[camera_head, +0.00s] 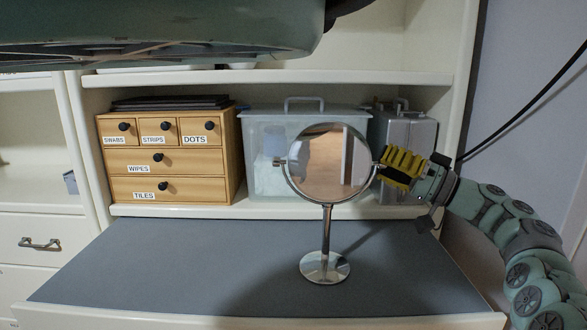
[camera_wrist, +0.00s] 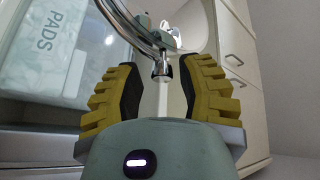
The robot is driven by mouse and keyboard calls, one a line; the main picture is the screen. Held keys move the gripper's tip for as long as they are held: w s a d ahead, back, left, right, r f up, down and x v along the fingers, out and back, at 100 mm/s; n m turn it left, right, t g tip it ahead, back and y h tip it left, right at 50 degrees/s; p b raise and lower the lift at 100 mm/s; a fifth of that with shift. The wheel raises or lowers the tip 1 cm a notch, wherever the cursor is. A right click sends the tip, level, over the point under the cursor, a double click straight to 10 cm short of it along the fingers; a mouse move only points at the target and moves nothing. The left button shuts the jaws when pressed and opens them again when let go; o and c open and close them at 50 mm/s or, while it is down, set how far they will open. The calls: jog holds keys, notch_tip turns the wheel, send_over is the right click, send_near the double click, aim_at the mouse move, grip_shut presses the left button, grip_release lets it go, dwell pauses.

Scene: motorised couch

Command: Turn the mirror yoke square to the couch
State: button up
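A small knob (camera_head: 279,161) shows at the yoke's left side. My gripper (camera_head: 385,166) is at the yoke's right side, its yellow fingers hiding that end in the head view. In the wrist view, the right-hand yoke knob (camera_wrist: 161,72) lies between my open fingers (camera_wrist: 158,66), with a visible gap on each side.
Behind the mirror, a shelf holds a wooden drawer box (camera_head: 170,160), a clear lidded bin (camera_head: 262,130) and a metal case (camera_head: 408,130). The grey surface (camera_head: 170,260) is clear left of the base. A dark green body (camera_head: 170,30) overhangs the top left.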

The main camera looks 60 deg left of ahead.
jog(key=shift+o, duration=0.9)
jog(key=v, duration=1.2)
